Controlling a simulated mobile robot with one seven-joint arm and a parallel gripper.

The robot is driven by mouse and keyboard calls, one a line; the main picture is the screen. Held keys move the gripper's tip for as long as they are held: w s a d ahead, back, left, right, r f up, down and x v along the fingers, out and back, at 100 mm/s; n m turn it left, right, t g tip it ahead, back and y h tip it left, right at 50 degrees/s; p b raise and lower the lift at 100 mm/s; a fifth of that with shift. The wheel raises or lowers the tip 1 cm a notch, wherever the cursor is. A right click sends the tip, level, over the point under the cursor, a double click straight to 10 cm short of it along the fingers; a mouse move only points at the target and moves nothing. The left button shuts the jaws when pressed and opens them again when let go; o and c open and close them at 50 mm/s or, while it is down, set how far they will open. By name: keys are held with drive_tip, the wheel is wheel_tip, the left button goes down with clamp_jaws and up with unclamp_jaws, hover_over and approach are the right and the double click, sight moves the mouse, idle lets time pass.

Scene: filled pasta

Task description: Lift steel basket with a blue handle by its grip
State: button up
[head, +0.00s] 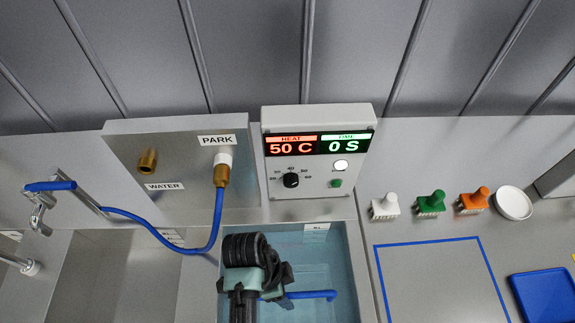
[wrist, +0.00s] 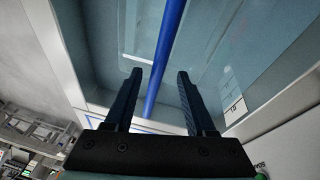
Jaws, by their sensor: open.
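A blue handle (head: 312,295) extends to the right from behind my gripper (head: 262,287), over the pale blue water bath, in the head view. In the wrist view the blue handle (wrist: 168,42) is a long bar running down the picture between the two dark fingers of my gripper (wrist: 159,75). The fingers are apart, one on each side of the bar, with a gap visible on both sides. Whether the bar lies at fingertip depth I cannot tell. The steel basket itself is not clearly visible; my arm hides part of the bath.
The bath (head: 332,258) has raised walls around my gripper. A control box (head: 318,150) reading 50 C and 0 S stands behind it. A blue hose (head: 216,222) hangs at the left. Several stampers (head: 430,204) and a white bowl (head: 513,203) stand right.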

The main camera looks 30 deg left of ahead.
drive_tip(key=shift+p+x, duration=0.45)
drive_tip(key=shift+x, duration=2.15)
drive_tip(key=shift+s+d, duration=0.1)
drive_tip(key=shift+s, duration=0.05)
clamp_jaws()
drive_tip(key=shift+r, duration=0.1)
